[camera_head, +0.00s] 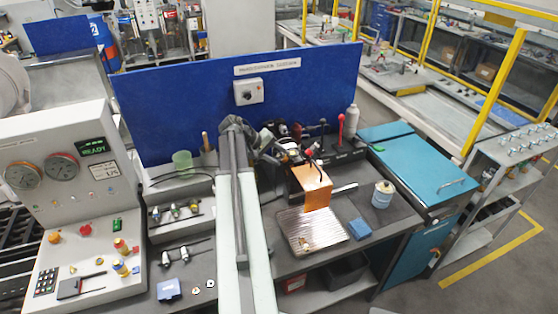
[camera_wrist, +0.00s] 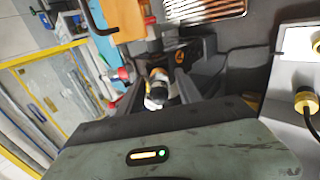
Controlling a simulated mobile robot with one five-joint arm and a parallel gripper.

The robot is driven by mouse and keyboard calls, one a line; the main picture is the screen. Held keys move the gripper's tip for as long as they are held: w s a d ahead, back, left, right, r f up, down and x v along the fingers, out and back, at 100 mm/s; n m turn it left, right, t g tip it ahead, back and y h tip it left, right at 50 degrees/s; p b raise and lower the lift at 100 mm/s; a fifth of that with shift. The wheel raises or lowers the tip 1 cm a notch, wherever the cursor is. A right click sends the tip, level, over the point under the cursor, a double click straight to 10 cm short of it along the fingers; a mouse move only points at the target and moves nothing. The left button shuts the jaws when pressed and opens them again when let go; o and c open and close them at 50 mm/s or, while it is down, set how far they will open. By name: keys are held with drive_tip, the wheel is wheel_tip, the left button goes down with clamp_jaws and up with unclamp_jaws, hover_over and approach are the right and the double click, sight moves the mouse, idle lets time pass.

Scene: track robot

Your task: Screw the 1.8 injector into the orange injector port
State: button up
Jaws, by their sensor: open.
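In the wrist view my gripper (camera_wrist: 156,76) is open, its dark fingers spread. A small cylindrical part (camera_wrist: 157,88), white and yellow with a dark end, shows between them; I cannot tell whether they touch it or whether it is the 1.8 injector. In the head view my arm reaches over the bench to the dark fixture area beside an orange panel (camera_head: 311,188); the fingertips are not clear there. Several injector-like parts lie on the left of the bench, one group on a grey stand (camera_head: 163,235). Their labels are unreadable. I cannot pick out the orange injector port.
A console (camera_head: 68,150) with gauges stands at the left. A blue backboard (camera_head: 190,100) closes the rear. A teal cabinet (camera_head: 425,175) stands right.

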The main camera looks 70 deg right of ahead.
drive_tip(key=shift+r, duration=0.1)
idle(0.3)
drive_tip(key=shift+p+v, duration=0.75)
drive_tip(key=shift+v, duration=0.1)
drive_tip(key=n, duration=1.2)
